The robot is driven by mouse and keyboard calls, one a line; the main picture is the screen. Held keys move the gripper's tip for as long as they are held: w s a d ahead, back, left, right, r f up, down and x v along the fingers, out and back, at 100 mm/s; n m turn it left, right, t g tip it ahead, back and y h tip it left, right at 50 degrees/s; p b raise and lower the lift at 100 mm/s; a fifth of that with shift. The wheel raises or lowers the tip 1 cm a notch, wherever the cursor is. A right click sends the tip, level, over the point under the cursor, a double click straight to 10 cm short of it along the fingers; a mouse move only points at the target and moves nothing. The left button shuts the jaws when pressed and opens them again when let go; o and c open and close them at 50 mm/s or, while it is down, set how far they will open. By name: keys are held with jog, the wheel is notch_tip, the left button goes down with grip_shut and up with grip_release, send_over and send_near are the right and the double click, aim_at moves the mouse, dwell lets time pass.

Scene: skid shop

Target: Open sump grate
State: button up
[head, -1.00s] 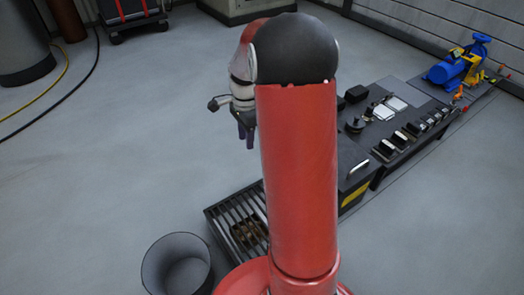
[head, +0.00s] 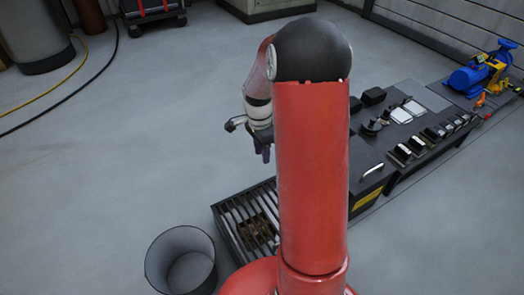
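The sump grate (head: 232,219) is a dark barred cover at floor level, left of my red arm. Brownish shapes show between its bars, and my arm hides its right part. A silver handle (head: 373,170) shows on the dark bench unit to the right; I cannot tell whether it belongs to the grate. My gripper (head: 265,154) points down in the air above the far end of the grate, apart from it. Its fingers are small and partly hidden by my arm, so whether they are apart or together cannot be told.
An open grey bin (head: 181,262) stands left of the grate. A low dark bench (head: 396,150) with switches and small parts runs along the right, with a blue pump (head: 470,78) beyond. Hoses (head: 75,78) lie on the floor at upper left. The left floor is clear.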

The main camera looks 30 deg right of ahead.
grip_shut()
dwell(1.1)
jog(key=c, duration=0.7)
grip_release()
jog(key=o, duration=0.7)
notch_tip(320, 180, up, 8)
jog(key=p, duration=0.1)
jog(key=shift+w, duration=0.35)
jog(key=shift+f, duration=0.1)
jog(key=shift+c, duration=0.4)
